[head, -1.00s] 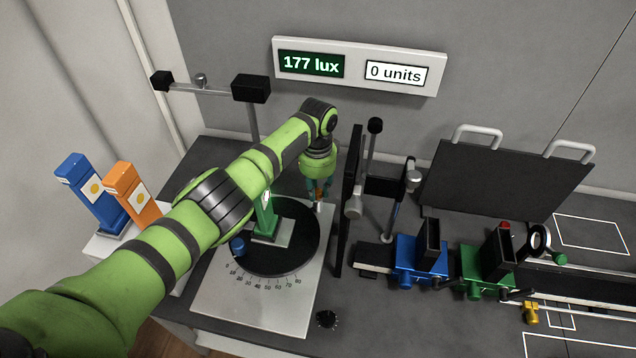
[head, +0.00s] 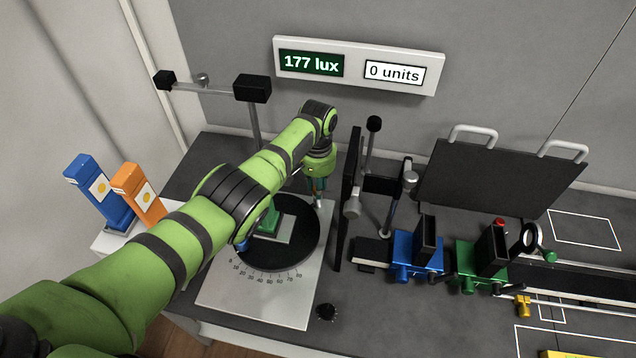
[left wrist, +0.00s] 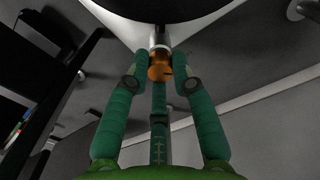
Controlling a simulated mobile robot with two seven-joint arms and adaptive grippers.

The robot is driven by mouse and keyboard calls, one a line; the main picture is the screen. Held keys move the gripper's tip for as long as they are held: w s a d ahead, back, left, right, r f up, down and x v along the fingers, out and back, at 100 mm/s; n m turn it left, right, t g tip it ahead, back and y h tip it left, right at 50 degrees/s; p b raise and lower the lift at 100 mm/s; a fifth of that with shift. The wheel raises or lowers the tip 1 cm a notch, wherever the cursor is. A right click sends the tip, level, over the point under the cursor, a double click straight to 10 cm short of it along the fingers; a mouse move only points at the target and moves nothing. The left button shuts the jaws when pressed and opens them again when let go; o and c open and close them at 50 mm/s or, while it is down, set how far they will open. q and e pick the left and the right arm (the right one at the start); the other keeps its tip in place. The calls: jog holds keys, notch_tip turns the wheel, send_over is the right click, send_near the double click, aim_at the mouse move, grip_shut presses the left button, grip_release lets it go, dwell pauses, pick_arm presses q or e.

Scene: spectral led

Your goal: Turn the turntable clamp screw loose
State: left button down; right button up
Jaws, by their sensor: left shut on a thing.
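The turntable (head: 300,240) is a black disc on a pale base plate with a degree scale, partly covered by my left arm. A green holder (head: 270,222) stands on the disc. The clamp screw, with an orange knob (left wrist: 160,68) and a silvery shaft, sits at the disc's edge in the left wrist view. My left gripper (head: 317,190) is at the far right side of the turntable. In the left wrist view its green fingers (left wrist: 161,76) are shut on the orange knob from both sides. My right gripper is not in view.
A tall black screen (head: 348,200) stands close to the right of my left gripper. Blue (head: 417,258) and green (head: 483,262) carriages stand further right. Blue (head: 97,190) and orange (head: 138,193) boxes stand at the left. The display (head: 358,67) reads 177 lux and 0 units.

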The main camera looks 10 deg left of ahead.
pick_arm(q)
jog(key=shift+s+f+n, duration=0.15)
jog(key=shift+n, duration=0.35)
jog(key=c, duration=1.1)
grip_release()
jog(key=shift+o, duration=0.2)
jog(key=shift+r, duration=0.2)
jog(key=shift+r, duration=0.45)
notch_tip(320, 180, up, 11)
